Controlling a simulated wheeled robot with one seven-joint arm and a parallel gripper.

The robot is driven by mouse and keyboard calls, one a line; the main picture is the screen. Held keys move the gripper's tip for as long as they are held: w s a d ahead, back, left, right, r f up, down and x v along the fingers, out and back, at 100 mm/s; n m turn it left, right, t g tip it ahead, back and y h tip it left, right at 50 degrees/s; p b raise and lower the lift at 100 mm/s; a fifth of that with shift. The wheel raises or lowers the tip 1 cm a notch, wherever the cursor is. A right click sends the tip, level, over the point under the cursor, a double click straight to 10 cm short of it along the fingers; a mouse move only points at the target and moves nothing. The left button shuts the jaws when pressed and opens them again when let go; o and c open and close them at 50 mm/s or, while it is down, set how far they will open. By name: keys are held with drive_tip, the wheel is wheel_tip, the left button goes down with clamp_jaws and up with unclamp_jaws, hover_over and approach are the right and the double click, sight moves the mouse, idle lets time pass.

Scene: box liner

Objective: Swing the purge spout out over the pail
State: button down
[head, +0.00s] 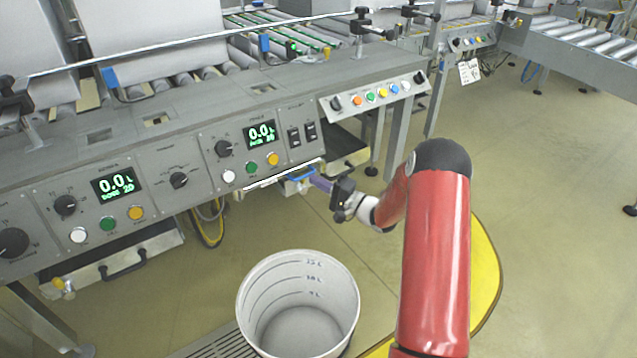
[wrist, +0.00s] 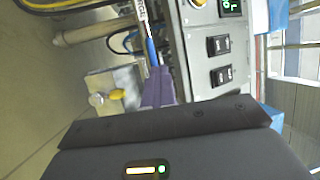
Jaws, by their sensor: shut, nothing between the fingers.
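The white pail (head: 298,315), marked with litre lines inside, stands upright on the floor in the head view; it looks empty. A thin white bar (head: 262,183) runs along the lower front edge of the panel, with a blue grip (head: 301,173) at its right part. In the wrist view the bar (wrist: 140,12) carries lettering too small to read fully, and the blue grip (wrist: 151,50) lies just ahead of my fingertips. I take this to be the purge spout. My gripper (head: 312,181), with purple fingers, is shut and empty beside the grip; I cannot tell whether they touch.
The control panel (head: 160,155) with knobs and displays overhangs the spout. A floor grate (head: 215,345) lies left of the pail. Floor between pail and panel is clear.

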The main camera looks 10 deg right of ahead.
idle(0.9)
drive_tip(key=c, duration=1.5)
unclamp_jaws()
drive_tip(key=v, duration=0.8)
drive_tip(key=r+v, duration=0.1)
drive_tip(key=v, duration=0.3)
drive_tip(key=shift+s+d+f, duration=0.1)
drive_tip(key=shift+s, duration=0.35)
